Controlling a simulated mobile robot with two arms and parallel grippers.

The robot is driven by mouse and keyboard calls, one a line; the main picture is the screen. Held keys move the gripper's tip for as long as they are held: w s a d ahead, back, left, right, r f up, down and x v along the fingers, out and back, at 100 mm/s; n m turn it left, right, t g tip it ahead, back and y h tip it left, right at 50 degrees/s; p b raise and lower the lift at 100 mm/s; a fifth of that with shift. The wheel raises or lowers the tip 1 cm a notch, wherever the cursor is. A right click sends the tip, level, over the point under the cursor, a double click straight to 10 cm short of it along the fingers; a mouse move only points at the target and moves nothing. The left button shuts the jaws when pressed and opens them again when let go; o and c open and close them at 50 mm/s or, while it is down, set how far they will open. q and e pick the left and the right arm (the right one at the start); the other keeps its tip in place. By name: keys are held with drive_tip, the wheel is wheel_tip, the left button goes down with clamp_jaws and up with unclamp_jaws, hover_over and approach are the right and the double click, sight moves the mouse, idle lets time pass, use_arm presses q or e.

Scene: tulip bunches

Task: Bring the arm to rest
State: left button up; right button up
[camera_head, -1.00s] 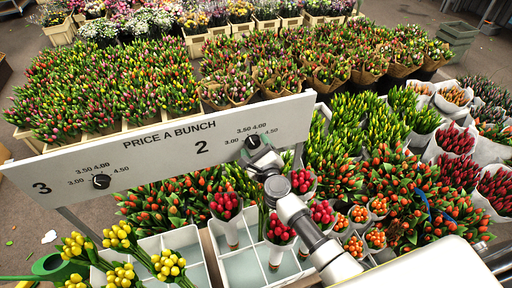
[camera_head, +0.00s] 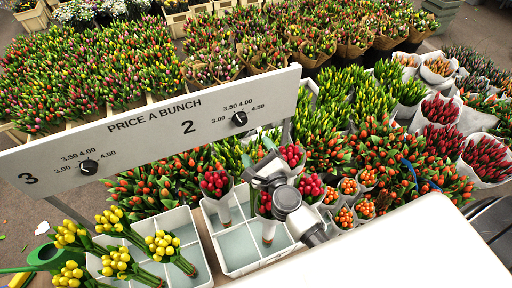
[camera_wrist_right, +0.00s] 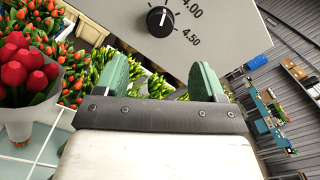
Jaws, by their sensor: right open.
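My right gripper (camera_head: 258,152) is below and to the right of the black knob (camera_head: 239,119) under the number 2 on the white price sign (camera_head: 130,140). It is apart from the knob. In the right wrist view its two green fingers (camera_wrist_right: 159,80) are spread, with nothing between them. The knob (camera_wrist_right: 160,21) shows there ahead of the fingers, near the figures 4.00 and 4.50. My right arm reaches in over the flower bunches from the lower right. My left gripper is not in view.
Red tulip bunches (camera_head: 215,183) stand in the white divided crate (camera_head: 237,272) beneath the gripper. A second knob (camera_head: 89,167) is at the sign's left. Dense tulips fill the space behind.

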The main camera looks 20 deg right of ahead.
idle(0.3)
drive_tip(key=s+a+r+n+g+y, duration=0.1)
drive_tip(key=s+a+n+g+y, duration=0.4)
drive_tip(key=n, duration=0.6)
drive_tip(key=s+a+n+g+y, duration=0.3)
drive_tip(key=s+n, duration=0.3)
drive_tip(key=n, duration=0.6)
drive_tip(key=s+d+f+n+g+h, duration=0.3)
drive_tip(key=s+d+n+g+h, duration=0.45)
drive_tip(key=s+d, duration=0.45)
wheel_tip(320, 180, down, 27)
drive_tip(key=s+a+b, duration=0.1)
drive_tip(key=s, duration=0.1)
drive_tip(key=s+d+f+g+h+b, duration=0.1)
drive_tip(key=s+d+f, duration=0.1)
drive_tip(key=s+f, duration=1.3)
drive_tip(key=shift+s+d+f, duration=0.3)
drive_tip(key=shift+d+f, duration=0.05)
drive_tip(key=shift+f, duration=0.45)
